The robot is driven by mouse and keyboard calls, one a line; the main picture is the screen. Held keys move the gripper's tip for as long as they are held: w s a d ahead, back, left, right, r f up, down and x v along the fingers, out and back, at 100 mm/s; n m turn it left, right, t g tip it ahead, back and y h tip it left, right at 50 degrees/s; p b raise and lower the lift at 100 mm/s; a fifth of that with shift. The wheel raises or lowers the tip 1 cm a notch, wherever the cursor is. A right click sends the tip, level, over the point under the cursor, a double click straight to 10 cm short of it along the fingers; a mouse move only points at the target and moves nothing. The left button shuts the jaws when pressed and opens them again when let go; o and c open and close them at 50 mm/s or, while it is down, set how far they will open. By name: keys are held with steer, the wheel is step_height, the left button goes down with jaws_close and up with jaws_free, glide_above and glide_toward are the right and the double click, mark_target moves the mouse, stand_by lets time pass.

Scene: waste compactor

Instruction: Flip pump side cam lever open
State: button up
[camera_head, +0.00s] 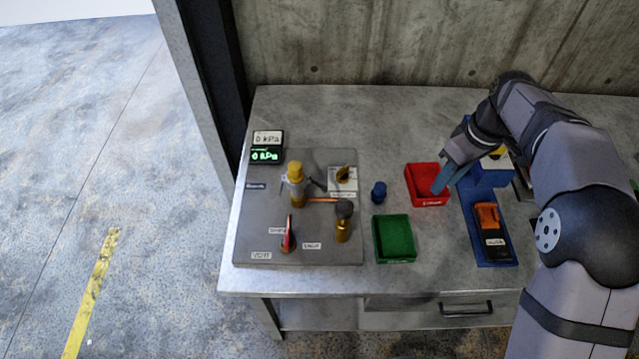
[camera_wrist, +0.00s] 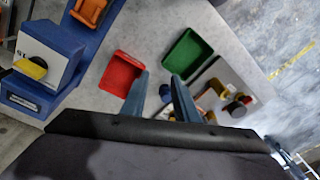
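A grey panel (camera_head: 270,225) on the left of the bench holds brass fittings; it also shows in the wrist view (camera_wrist: 232,74). One upright fitting (camera_head: 296,184) has a yellow top and grey side arms. A second brass fitting (camera_head: 342,228) has a dark round top, with a copper-coloured bar between the two. I cannot tell which part is the pump side cam lever or read its label. My gripper (camera_head: 439,190) is over the red tray, right of the panel and apart from it. In the wrist view its two fingers (camera_wrist: 160,82) are spread, with nothing held.
A red tray (camera_head: 424,198), a green tray (camera_head: 412,256) and a small blue part (camera_head: 378,192) stand right of the panel. A blue fixture (camera_head: 470,222) with an orange part (camera_head: 487,214) is farther right. Two displays (camera_head: 267,146) reading 0 kPa stand at the panel's back left.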

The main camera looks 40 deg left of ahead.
steer(key=s+d+f+m, duration=0.1)
steer(key=s+d+m, duration=0.3)
steer(key=d, duration=0.4)
steer(key=s+d+f+m+b, duration=0.1)
steer(key=s+d+m, duration=0.2)
steer(key=d+m, duration=0.35)
steer(key=s+d+f+m, duration=0.1)
steer(key=s+d+m, duration=0.25)
steer(key=d, duration=0.55)
steer(key=w+a+f+m+g+y+b, duration=0.1)
steer(key=w+a+f+m+b, duration=0.15)
steer(key=a, duration=0.35)
steer(key=w+a+f+m+y+b, duration=0.1)
steer(key=w+a+m+y+b, duration=0.1)
steer(key=w+a+m, duration=0.3)
steer(key=m+g+y+b, duration=0.3)
steer(key=g+y+b, duration=0.2)
steer(key=g+b, duration=0.3)
glide_toward(318, 185)
steer(key=shift+f+x, duration=0.25)
steer(key=shift+x, duration=1.2)
